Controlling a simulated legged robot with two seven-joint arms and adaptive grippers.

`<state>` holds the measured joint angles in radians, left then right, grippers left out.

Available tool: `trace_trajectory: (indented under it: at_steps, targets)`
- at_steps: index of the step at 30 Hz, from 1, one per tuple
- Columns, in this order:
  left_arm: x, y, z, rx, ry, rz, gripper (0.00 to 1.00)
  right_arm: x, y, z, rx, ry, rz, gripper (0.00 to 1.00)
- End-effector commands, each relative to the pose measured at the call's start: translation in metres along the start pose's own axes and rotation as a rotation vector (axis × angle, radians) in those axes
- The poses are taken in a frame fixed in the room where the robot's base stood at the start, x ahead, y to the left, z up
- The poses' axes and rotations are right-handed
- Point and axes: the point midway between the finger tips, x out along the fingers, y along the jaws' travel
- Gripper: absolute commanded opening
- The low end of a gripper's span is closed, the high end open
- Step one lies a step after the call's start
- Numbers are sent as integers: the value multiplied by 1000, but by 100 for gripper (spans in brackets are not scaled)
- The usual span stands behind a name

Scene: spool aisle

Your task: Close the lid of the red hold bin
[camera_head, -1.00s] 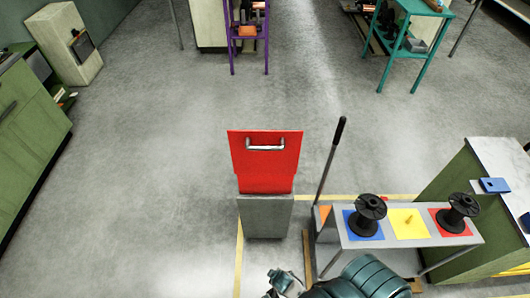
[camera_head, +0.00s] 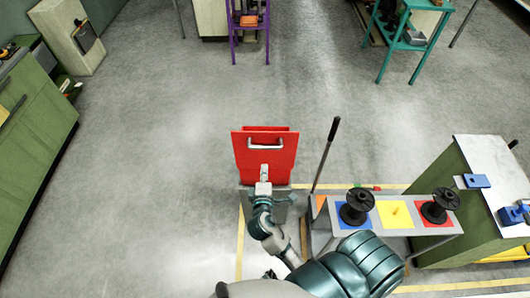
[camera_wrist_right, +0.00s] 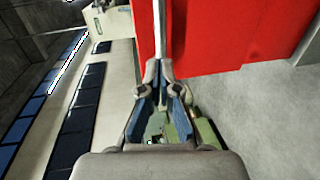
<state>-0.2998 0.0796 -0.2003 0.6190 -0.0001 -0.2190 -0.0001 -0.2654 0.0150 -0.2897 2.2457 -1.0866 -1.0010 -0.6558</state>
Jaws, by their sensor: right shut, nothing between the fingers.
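The red hold bin's lid (camera_head: 248,160) stands raised, its silver handle (camera_head: 265,143) facing me. A second red edge (camera_head: 268,128) shows behind its top. A grey base (camera_head: 245,196) is below, partly covered by my arm. My right gripper (camera_head: 264,172) is shut and empty in front of the lid's lower half, below the handle; I cannot tell if it touches. In the right wrist view, my shut fingers (camera_wrist_right: 160,45) point at a large red panel (camera_wrist_right: 220,32) close ahead. My left gripper is not in view.
A bench (camera_head: 325,217) with two black spools and coloured squares stands right of the bin, with a dark upright handle (camera_head: 325,155) beside it. A green cabinet (camera_head: 445,205) is at far right. The floor to the left is clear.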

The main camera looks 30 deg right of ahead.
Motion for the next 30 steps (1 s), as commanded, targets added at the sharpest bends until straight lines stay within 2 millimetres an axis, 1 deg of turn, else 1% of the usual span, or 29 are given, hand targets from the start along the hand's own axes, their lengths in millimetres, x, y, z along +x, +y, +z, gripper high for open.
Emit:
trace_trajectory:
  at_steps: [1,6,9,12,18,30]
  targets:
    - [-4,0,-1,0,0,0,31,12,2,0,-3,0,3,0]
    - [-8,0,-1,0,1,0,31,47,2,0,-2,-1,1,0]
    - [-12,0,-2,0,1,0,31,63,2,0,-2,1,0,0]
    - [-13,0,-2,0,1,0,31,74,1,0,-1,1,-1,0]
    - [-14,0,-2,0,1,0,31,84,0,0,0,1,-3,0]
    - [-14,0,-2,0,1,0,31,87,0,-1,1,2,-2,0]
